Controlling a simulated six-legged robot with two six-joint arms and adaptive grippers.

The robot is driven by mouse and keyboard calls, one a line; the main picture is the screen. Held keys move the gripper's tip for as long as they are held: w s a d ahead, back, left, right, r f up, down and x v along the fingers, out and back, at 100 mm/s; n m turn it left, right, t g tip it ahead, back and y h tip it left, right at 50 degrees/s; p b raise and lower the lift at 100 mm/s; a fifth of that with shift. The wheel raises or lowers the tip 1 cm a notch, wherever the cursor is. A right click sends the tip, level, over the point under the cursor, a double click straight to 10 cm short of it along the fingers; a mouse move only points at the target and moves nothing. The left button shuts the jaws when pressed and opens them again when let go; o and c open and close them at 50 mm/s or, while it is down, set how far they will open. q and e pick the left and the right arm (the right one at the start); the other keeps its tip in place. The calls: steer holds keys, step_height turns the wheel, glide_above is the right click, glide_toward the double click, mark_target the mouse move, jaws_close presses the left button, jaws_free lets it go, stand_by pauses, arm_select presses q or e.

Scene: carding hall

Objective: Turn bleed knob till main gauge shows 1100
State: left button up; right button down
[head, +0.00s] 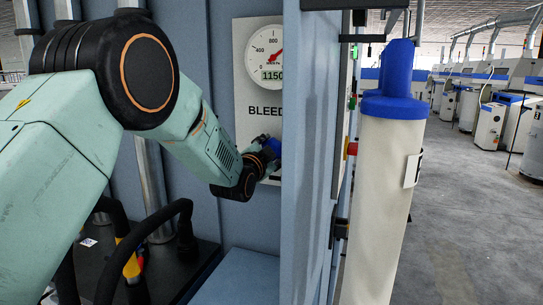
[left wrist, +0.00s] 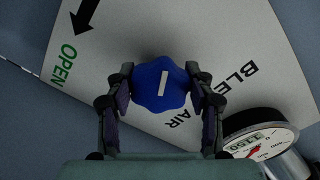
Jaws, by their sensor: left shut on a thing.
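The blue bleed knob (left wrist: 158,86) has a lobed rim and a white line on its face. It sits on a white plate (left wrist: 215,45) lettered "BLEED AIR" and "OPEN" with a black arrow. My left gripper (left wrist: 160,92) is shut on the knob, one finger on each side. In the head view the left gripper (head: 267,150) is at the plate, and the arm and wrist partly hide the knob. The main gauge (head: 267,55) is a round white dial with a red needle; its digital window reads 1150. It also shows in the left wrist view (left wrist: 262,142). My right gripper is not seen.
A blue-grey cabinet edge (head: 308,150) stands just right of the knob. A tall cream cylinder with a blue cap (head: 385,180) stands beyond it. Black hoses (head: 140,245) run below my left arm. The hall floor (head: 465,220) at right is open.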

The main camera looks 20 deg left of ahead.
arm_select(q)
steer(key=shift+r+m+b, duration=0.2)
steer(key=shift+m+b, duration=0.15)
steer(key=shift+m, duration=0.65)
steer(key=o, duration=1.2)
steer(key=shift+d, duration=0.1)
steer(key=shift+c, duration=0.2)
steer(key=shift+f, duration=0.1)
steer(key=s, duration=1.2)
steer(key=shift+a, duration=0.3)
steer(key=shift+w, duration=0.1)
